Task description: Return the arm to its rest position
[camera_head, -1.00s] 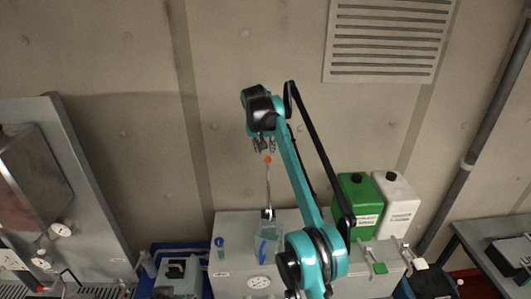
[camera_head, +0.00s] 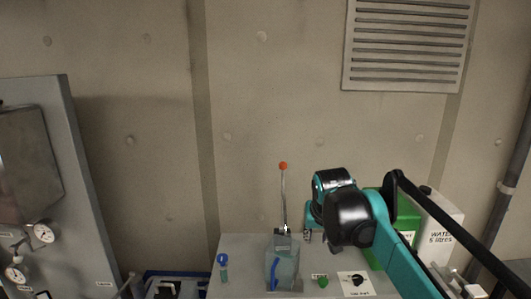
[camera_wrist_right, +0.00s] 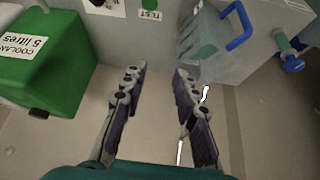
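My right arm (camera_head: 395,255) is teal and black and comes in from the lower right. My left gripper is in neither view.
A green coolant jug (camera_head: 407,216) and a white water jug (camera_head: 440,222) stand behind my arm. A grey panel with gauges (camera_head: 85,190) is at left.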

